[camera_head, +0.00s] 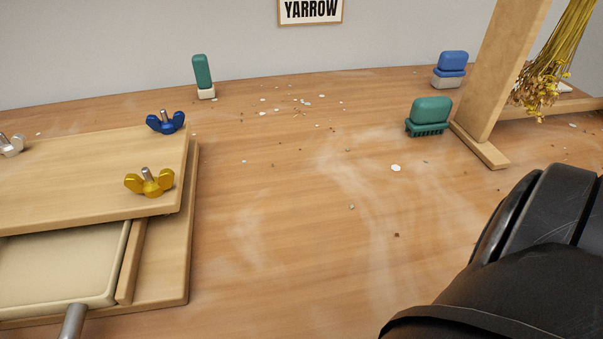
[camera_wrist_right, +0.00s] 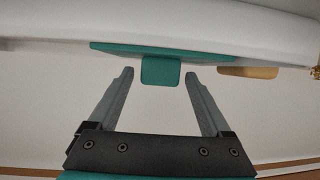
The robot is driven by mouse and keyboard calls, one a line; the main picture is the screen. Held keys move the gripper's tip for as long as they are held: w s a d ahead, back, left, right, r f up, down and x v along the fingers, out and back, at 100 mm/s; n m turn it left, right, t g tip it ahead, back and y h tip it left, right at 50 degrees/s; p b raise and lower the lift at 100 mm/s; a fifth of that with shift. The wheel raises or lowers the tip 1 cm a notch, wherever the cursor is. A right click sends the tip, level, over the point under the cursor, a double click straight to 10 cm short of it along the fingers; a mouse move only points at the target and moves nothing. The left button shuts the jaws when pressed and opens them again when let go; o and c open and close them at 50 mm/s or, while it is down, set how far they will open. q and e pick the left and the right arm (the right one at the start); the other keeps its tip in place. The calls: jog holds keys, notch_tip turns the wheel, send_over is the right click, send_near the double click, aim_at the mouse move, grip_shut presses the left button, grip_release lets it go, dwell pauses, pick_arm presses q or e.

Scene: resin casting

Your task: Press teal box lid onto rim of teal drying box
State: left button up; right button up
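A teal piece with a squared tab (camera_wrist_right: 160,71) shows in the right wrist view, under the front edge of a white curved surface. I cannot tell whether it is the lid or part of the drying box. My right gripper (camera_wrist_right: 159,75) is open, its two fingers apart on either side of the tab, with gaps showing on both sides. Another teal surface (camera_wrist_right: 150,175) shows at the bottom edge, below the gripper body; what it is cannot be told. In the head view neither the teal box nor its lid is seen, nor my left gripper.
The white curved surface (camera_wrist_right: 60,27) spans the wrist view's top, with a tan tab (camera_wrist_right: 247,72) at right. In the head view, a wooden press (camera_head: 80,170) with wing nuts stands left; a teal brush (camera_head: 430,112) and wooden frame (camera_head: 500,75) stand right. The bench's middle is mostly clear.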

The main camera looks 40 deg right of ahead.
jog(key=c, duration=1.2)
jog(key=shift+r, duration=0.1)
